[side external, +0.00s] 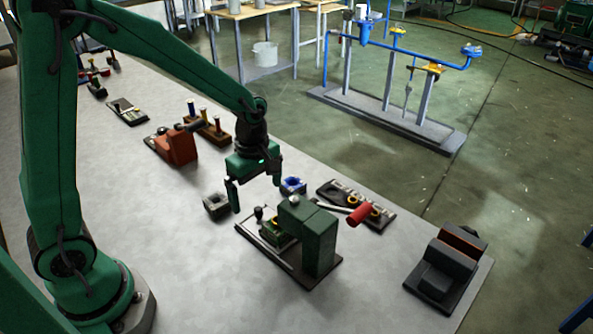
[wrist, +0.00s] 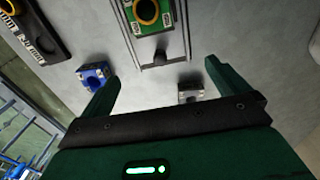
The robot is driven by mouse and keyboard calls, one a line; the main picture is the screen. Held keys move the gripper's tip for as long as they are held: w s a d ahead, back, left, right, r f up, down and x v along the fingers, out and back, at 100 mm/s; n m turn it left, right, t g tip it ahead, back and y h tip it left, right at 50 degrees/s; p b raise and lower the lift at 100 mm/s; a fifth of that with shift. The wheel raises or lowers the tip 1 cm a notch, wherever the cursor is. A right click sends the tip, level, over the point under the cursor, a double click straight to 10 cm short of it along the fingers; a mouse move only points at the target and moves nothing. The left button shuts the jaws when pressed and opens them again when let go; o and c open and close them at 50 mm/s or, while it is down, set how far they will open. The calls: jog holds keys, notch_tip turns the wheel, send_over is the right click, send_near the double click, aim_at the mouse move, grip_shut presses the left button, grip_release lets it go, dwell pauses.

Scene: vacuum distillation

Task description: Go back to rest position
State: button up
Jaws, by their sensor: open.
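My gripper (side external: 254,190) is open and empty, pointing down above the grey table (side external: 160,240). Its two fingers also show spread apart in the wrist view (wrist: 157,85). It is behind and left of a green press-like device (side external: 321,240) with a red handle (side external: 359,213). A grey block with a hollow (side external: 216,205) is just left of the gripper, and a blue block (side external: 292,185) is to its right. In the wrist view the blue block (wrist: 93,75) lies by the left finger and the grey block (wrist: 190,89) by the right finger.
A black tray with rings (side external: 357,204) lies right of the blue block. A dark device (side external: 447,265) stands near the table's right end. A red-brown device (side external: 174,146) and a rack with yellow-topped pieces (side external: 206,125) stand behind. The table's front middle is clear.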

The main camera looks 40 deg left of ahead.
jog(key=shift+s+r+m, duration=0.2)
jog(key=shift+r+m, duration=0.3)
jog(key=shift+r, duration=0.25)
jog(key=s+a+r+m+t, duration=0.2)
jog(key=s+r+m+t, duration=0.3)
jog(key=s+r+m, duration=0.9)
jog(key=r+m, duration=0.1)
jog(key=m, duration=0.2)
jog(key=shift+a+t, duration=0.15)
jog(key=shift+t, duration=0.15)
jog(key=shift+s, duration=0.1)
